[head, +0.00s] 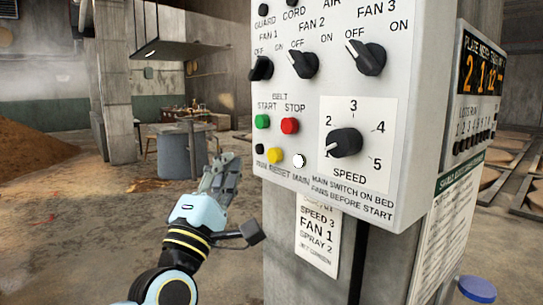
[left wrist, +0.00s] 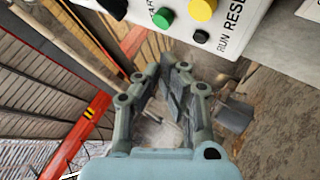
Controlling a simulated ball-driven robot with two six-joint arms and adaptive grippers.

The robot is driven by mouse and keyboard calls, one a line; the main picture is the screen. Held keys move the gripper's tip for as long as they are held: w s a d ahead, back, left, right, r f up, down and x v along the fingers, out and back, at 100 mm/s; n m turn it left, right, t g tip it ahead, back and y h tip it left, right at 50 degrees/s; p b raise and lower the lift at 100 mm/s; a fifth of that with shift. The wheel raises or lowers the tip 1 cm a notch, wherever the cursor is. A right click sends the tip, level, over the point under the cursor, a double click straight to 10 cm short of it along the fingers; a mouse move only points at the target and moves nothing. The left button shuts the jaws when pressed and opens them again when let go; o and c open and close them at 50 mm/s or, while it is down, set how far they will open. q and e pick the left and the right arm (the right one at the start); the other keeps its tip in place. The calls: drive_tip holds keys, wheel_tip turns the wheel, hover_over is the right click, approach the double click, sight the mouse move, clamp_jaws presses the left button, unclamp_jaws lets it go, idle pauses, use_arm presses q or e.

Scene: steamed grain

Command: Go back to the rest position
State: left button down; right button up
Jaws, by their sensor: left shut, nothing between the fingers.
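My left gripper (head: 222,178) is raised in front of the control panel (head: 408,120), just left of its lower left corner in the head view. In the left wrist view its fingers (left wrist: 172,80) are closed together with nothing between them. The panel's buttons and the fan knobs show above and right of the gripper in the head view. The gripper appears apart from the buttons, though the exact gap cannot be told. My right gripper is in neither view.
The panel is mounted on a concrete pillar (head: 283,235) with a paper note (head: 318,238) below it. A grey bin (head: 172,155) and a brown grain heap (head: 40,148) stand farther back. A blue round lid (head: 477,289) is at the lower right. Open floor lies at left.

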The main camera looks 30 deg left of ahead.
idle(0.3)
use_arm(q)
wheel_tip(320, 180, down, 27)
drive_tip(key=m+g+h+b, duration=0.2)
drive_tip(key=m+g+b, duration=0.15)
drive_tip(key=b, duration=0.45)
drive_tip(key=s+f+m+g+h+b, duration=0.1)
drive_tip(key=s+f+m+g+b, duration=0.2)
drive_tip(key=f, duration=1)
drive_tip(key=s+f+m+g+h+b, duration=0.1)
drive_tip(key=s+f+m+g+b, duration=0.2)
drive_tip(key=f, duration=1.1)
drive_tip(key=s+d+f+m+g+b, duration=0.2)
drive_tip(key=s+f+m+g, duration=0.4)
drive_tip(key=s+f, duration=1.5)
drive_tip(key=s+f+m+g, duration=0.3)
drive_tip(key=s+f, duration=0.1)
drive_tip(key=s, duration=0.5)
drive_tip(key=s+f+m+g, duration=0.3)
drive_tip(key=s+f+g, duration=0.1)
drive_tip(key=s, duration=0.5)
drive_tip(key=shift+a+m+b, duration=0.35)
drive_tip(key=shift+a+b, duration=0.1)
